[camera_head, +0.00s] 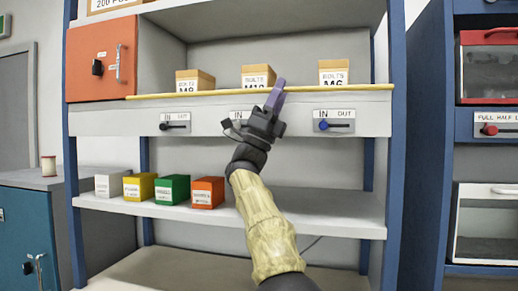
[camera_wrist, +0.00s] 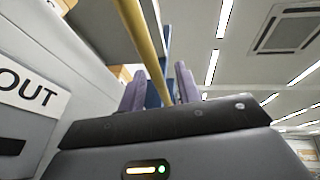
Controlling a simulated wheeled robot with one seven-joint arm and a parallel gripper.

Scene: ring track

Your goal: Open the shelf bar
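The shelf bar is a thin yellow rail (camera_head: 205,94) running level along the front of the upper shelf, in front of the boxes. My gripper (camera_head: 277,92) is at the bar, right of its middle, with its purple fingers overlapping the bar by the M10 box. In the wrist view the yellow bar (camera_wrist: 143,38) runs down from the top left and seems to pass between the two purple fingers (camera_wrist: 160,92). The fingers stand apart, with a gap visible beside the bar. Whether either finger touches it is not clear.
Bolt boxes (camera_head: 259,77) stand behind the bar. Below it are IN/OUT plates with small levers (camera_head: 334,121). An orange cabinet (camera_head: 100,60) is at the bar's left end. Coloured boxes (camera_head: 172,189) stand on the lower shelf. A blue-framed rack (camera_head: 425,140) is at right.

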